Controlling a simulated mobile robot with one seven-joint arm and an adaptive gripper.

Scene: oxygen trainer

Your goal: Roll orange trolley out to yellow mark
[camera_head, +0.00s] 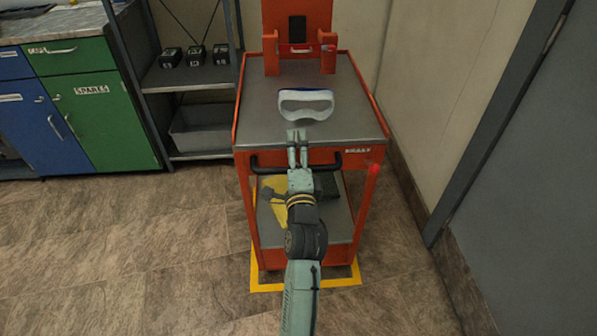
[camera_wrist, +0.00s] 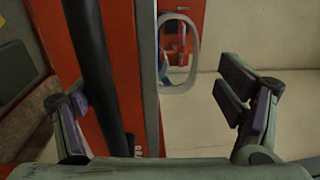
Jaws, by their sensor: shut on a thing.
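The orange trolley (camera_head: 355,112) has a grey top and a lower shelf, and stands upright against the back wall. Its black bar handle (camera_head: 265,168) runs along the front edge; it is also in the wrist view (camera_wrist: 88,50). Yellow tape (camera_head: 305,286) lies on the floor around the trolley's front base; the rest of its outline is hidden. My gripper (camera_head: 297,137) is at the handle, shut on it. In the wrist view its fingers (camera_wrist: 160,105) stand on either side of the bar, the right one apart from it; contact is hidden.
A white loop-shaped object (camera_head: 306,105) sits on the trolley top. A yellow item (camera_head: 275,190) is on the lower shelf. A metal rack (camera_head: 190,78) and a green cabinet (camera_head: 95,120) stand left. A wall and grey door (camera_head: 530,200) are right. Front floor is clear.

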